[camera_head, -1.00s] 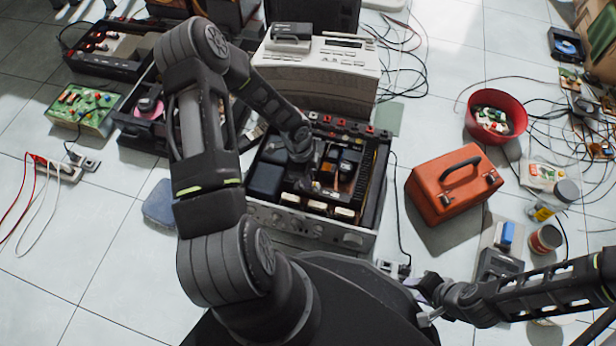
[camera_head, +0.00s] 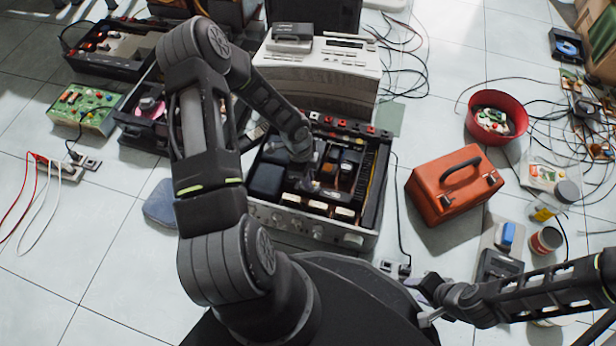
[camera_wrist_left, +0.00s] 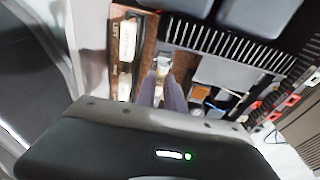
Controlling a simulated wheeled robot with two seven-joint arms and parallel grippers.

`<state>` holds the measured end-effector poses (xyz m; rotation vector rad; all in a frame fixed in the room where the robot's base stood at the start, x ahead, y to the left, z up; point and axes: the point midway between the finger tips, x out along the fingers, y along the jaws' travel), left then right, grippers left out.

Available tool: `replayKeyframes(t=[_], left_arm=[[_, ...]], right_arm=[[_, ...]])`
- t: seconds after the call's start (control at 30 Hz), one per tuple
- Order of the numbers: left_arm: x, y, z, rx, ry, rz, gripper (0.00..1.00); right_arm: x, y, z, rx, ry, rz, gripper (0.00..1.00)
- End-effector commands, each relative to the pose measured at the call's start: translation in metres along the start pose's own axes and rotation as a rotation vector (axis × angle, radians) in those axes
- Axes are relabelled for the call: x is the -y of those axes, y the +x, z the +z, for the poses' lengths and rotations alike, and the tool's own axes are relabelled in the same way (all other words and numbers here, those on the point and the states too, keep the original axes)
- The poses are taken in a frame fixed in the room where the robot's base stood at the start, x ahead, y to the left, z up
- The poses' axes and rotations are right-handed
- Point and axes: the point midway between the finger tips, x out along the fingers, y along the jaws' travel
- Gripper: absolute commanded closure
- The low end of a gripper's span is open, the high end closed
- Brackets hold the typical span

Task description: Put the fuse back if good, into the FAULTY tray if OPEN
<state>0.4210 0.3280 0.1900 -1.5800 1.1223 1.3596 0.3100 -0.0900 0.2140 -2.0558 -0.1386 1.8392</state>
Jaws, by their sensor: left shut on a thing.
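The opened hi-fi amplifier (camera_head: 352,238) stands on the floor in the middle of the head view, its inside exposed. My left gripper (camera_head: 312,186) reaches down into it. In the left wrist view its fingers (camera_wrist_left: 163,94) are close together, shut on a small metallic and pale piece, seemingly the fuse (camera_wrist_left: 162,64), over a brown board. Whether the fuse is seated or held just above the board I cannot tell. My right gripper (camera_head: 422,300) is at the lower right, fingers apart and empty. I cannot make out a tray labelled FAULTY.
An orange toolbox (camera_head: 452,188) and a red bowl (camera_head: 496,116) stand to the right. A pale device (camera_head: 318,78) is behind the amplifier. A green circuit board (camera_head: 84,108) and a power strip (camera_head: 62,170) lie at left. Cables run over the floor at right.

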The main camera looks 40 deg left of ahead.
Motion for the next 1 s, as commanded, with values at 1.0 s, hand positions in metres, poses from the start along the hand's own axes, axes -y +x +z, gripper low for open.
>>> replayKeyframes(t=[1.0], left_arm=[[0.0002,0.0053,0.0009,0.000,0.000,0.000,1.00]], right_arm=[[-0.0010,0.0028,0.0002,0.000,0.000,0.000,0.64]])
